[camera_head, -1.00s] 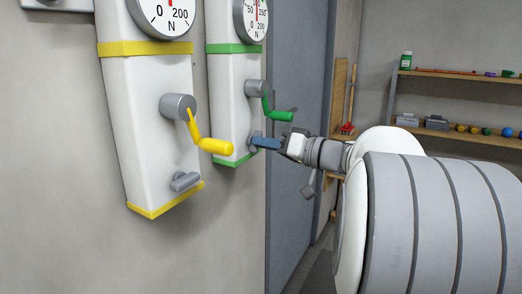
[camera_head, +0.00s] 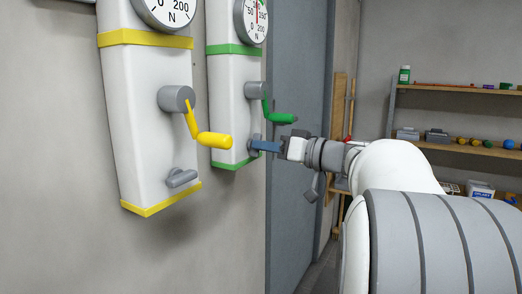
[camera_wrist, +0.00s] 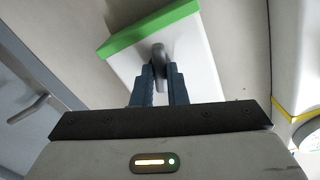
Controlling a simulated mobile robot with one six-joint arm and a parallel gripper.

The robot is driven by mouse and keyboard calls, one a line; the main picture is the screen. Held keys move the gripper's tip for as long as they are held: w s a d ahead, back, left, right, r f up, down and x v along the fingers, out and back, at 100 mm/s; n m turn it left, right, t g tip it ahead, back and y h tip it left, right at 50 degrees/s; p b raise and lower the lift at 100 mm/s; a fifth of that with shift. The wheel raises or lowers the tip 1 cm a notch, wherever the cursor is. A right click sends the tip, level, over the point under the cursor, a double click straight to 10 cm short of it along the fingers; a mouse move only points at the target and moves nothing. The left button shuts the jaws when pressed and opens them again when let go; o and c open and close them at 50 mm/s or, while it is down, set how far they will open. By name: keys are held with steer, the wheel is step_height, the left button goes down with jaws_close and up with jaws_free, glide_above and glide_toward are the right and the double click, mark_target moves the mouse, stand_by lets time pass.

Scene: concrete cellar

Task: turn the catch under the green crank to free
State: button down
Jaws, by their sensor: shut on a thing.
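The green crank (camera_head: 281,118) sits on the white box with green bands (camera_head: 228,100), its handle pointing right. Below it, low on the box, is the small grey catch (camera_head: 256,138). My gripper (camera_head: 257,146) reaches in from the right, its blue fingers at the catch. In the wrist view the catch (camera_wrist: 159,50) stands out from the box near its green edge band (camera_wrist: 148,28). My gripper (camera_wrist: 160,70) is shut on the catch there, one finger on each side. The fingers partly hide the catch, so its exact turn is hard to tell.
A similar yellow-banded box (camera_head: 150,100) with a yellow crank (camera_head: 213,139) and its own grey catch (camera_head: 181,178) is at the left. A grey door (camera_head: 297,120) is behind my gripper. Shelves (camera_head: 460,150) with small items stand at the back right.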

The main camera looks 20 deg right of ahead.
steer(key=shift+f+b, duration=0.25)
steer(key=shift+b, duration=0.45)
steer(key=n+b, duration=0.4)
steer(key=b, duration=0.4)
steer(key=c, duration=1.3)
jaws_free()
steer(key=shift+r, duration=0.2)
steer(key=shift+b+v, duration=1.2)
steer(key=shift+v, duration=2.3)
